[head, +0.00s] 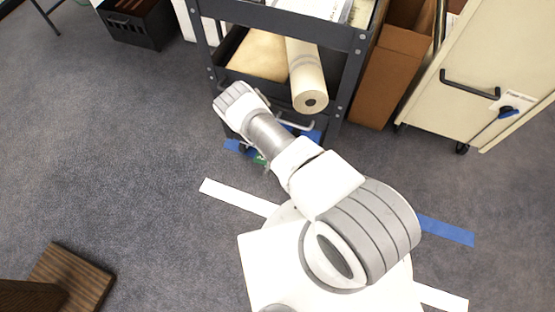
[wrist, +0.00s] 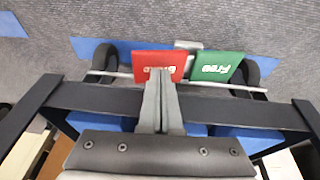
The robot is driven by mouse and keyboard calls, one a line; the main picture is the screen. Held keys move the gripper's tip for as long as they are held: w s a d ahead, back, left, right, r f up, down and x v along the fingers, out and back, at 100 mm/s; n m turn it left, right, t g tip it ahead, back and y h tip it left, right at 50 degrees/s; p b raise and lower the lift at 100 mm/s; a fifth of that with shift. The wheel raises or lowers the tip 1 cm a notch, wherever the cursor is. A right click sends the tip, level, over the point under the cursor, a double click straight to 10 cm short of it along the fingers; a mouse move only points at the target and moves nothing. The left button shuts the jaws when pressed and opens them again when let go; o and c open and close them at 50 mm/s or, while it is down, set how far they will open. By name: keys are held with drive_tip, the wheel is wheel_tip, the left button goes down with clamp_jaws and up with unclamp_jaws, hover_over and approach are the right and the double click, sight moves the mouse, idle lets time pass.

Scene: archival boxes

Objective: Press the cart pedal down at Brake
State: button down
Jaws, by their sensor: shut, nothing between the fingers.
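The red Brake pedal (wrist: 150,60) and the green Free pedal (wrist: 217,67) sit side by side at the base of the dark cart in the wrist view, their lettering upside down. My gripper (wrist: 160,74) is shut and empty. Its fingertips overlap the right part of the red pedal and cover part of its word; whether they touch it I cannot tell. In the head view the dark metal cart (head: 283,22) stands ahead of my arm. A bit of the green pedal (head: 260,159) shows beside my arm, which hides the red pedal and my gripper.
A rolled tube (head: 305,75) sticks out of the cart's shelf. A brown box (head: 392,75) and a cream cabinet (head: 480,75) stand to the right. Blue tape (head: 446,230) and white tape (head: 236,196) mark the carpet. The carpet at left is mostly clear.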

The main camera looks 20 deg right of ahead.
drive_tip(key=shift+s+d+f+y, duration=0.2)
drive_tip(key=shift+d+y, duration=0.1)
drive_tip(key=shift+y, duration=0.1)
drive_tip(key=shift+s+d+f+t+b, duration=0.1)
drive_tip(key=shift+d+f+t+b, duration=0.15)
drive_tip(key=shift+f+b, duration=0.4)
drive_tip(key=shift+s+d+f+b, duration=0.1)
drive_tip(key=shift+s+d+b, duration=0.1)
drive_tip(key=shift+b, duration=0.6)
